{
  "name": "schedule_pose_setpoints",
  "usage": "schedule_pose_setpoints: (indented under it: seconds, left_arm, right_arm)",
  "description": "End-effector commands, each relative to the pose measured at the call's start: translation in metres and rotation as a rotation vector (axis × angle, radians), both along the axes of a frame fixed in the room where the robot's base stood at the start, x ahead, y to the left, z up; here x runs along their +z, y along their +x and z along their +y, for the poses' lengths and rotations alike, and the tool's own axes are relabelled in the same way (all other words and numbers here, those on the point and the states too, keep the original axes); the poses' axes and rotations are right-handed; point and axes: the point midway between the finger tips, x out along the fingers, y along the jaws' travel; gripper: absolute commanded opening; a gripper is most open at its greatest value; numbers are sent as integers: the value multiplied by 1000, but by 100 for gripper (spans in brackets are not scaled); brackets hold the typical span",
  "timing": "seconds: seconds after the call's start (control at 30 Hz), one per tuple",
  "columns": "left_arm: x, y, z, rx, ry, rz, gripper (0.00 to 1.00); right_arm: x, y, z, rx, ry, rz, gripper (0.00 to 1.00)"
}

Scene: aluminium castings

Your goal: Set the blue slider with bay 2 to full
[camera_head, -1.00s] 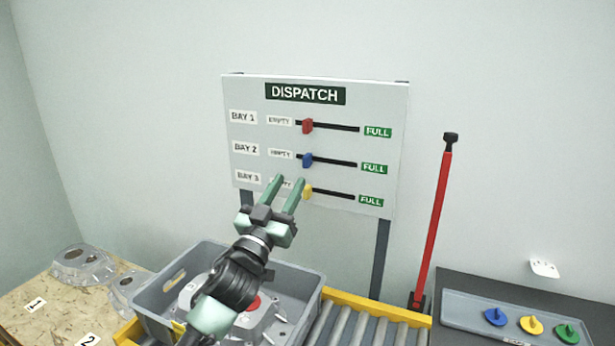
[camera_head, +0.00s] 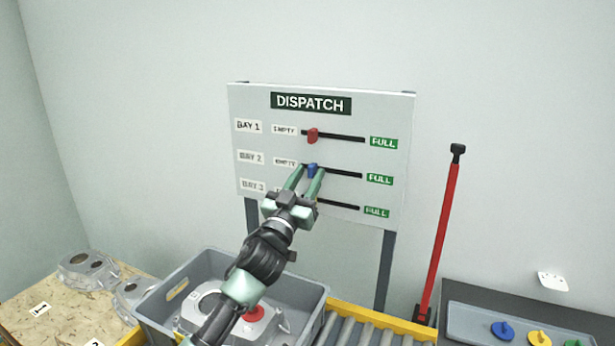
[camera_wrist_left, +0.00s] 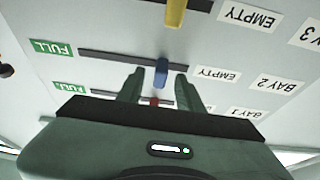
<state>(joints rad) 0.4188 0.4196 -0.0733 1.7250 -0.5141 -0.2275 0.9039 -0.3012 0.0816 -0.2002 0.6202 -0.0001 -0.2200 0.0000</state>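The blue slider (camera_head: 312,170) sits at the EMPTY end of the BAY 2 slot (camera_head: 340,174) on the grey dispatch board (camera_head: 390,105). It also shows in the left wrist view (camera_wrist_left: 161,73). My left gripper (camera_head: 308,172) is open, with one finger on each side of the blue slider; gaps show in the wrist view, and contact cannot be told. The green FULL label (camera_head: 379,179) is at the slot's right end. My right gripper is not in view.
The red slider (camera_head: 313,135) is above, at EMPTY. The yellow slider (camera_wrist_left: 174,12) shows in the wrist view; my gripper hides it in the head view. A grey crate (camera_head: 300,278) with castings stands below. A red post (camera_head: 438,230) stands right of the board.

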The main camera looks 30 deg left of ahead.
Motion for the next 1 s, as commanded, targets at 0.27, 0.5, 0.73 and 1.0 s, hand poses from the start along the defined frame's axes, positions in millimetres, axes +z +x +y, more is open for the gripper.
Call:
schedule_pose_setpoints:
  seconds: [0.27,0.5,0.73,1.0]
  left_arm:
    - [0,0,0,0,0,0,0]
    - [-1,0,0,0,0,1,0]
    - [-1,0,0,1,0,1,0]
    - [-1,0,0,1,0,1,0]
  right_arm:
    - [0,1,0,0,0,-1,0]
    - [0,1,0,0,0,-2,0]
    - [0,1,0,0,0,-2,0]
    - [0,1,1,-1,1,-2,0]
